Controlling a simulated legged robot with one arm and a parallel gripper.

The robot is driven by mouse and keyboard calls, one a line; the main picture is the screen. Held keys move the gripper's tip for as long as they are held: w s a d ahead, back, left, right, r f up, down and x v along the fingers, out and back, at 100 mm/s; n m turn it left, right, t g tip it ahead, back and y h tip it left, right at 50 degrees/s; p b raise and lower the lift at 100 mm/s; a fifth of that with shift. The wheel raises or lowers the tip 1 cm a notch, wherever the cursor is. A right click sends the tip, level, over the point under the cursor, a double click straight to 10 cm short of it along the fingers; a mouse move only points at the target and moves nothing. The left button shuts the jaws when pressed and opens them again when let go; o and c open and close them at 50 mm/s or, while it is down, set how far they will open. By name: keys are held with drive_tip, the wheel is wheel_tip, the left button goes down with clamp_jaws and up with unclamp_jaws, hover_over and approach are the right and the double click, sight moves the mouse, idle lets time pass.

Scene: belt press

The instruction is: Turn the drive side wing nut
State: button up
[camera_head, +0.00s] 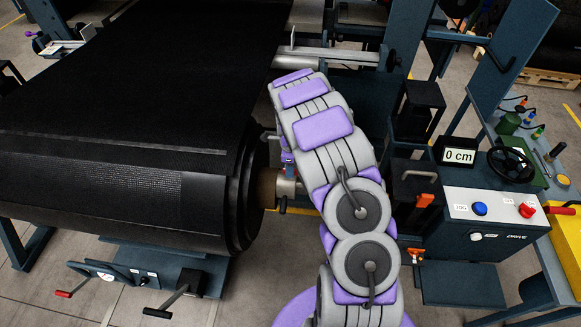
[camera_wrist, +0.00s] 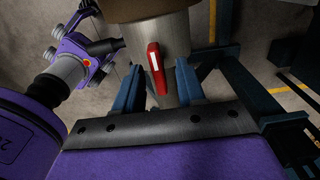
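In the wrist view my gripper (camera_wrist: 158,80) shows two dark blue fingers standing apart. A silver metal shaft end (camera_wrist: 174,50) lies ahead of the fingers. A small red piece with a white stripe (camera_wrist: 154,68) sits on it, in the gap between the fingers, and looks like the wing nut. I see space on either side of the red piece, so the fingers do not look closed on it. The shaft end (camera_head: 287,187) shows there beside the black belt roll (camera_head: 215,185).
Right of my arm stands a control panel (camera_head: 492,210) with blue and red buttons, a handwheel (camera_head: 511,164) and a "0 cm" display (camera_head: 459,156).

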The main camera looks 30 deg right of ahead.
wheel_tip(320, 180, up, 17)
drive_tip(key=p, duration=0.1)
drive_tip(key=shift+p, duration=0.3)
drive_tip(key=shift+f, duration=0.1)
drive_tip(key=s+a+r+n+b, duration=0.1)
drive_tip(key=s+a+r+n, duration=0.25)
drive_tip(key=s, duration=0.35)
drive_tip(key=s+a+r+n+g, duration=0.1)
drive_tip(key=s+a+r+n, duration=0.3)
drive_tip(key=s, duration=0.3)
drive_tip(key=s+a+r+n+b, duration=0.1)
drive_tip(key=s+a+r+n, duration=0.15)
drive_tip(key=s+n, duration=0.35)
drive_tip(key=s+a+f+n, duration=0.1)
drive_tip(key=s+a+n, duration=0.2)
drive_tip(key=s, duration=0.7)
drive_tip(key=s+a+f+n+b, duration=0.1)
drive_tip(key=s+a+n, duration=0.2)
drive_tip(key=s+n, duration=0.5)
drive_tip(key=shift+s+a+g, duration=0.3)
drive_tip(key=shift+s+g, duration=0.1)
drive_tip(key=shift+s, duration=0.65)
drive_tip(key=shift+f+n, duration=0.1)
drive_tip(key=shift+n, duration=0.15)
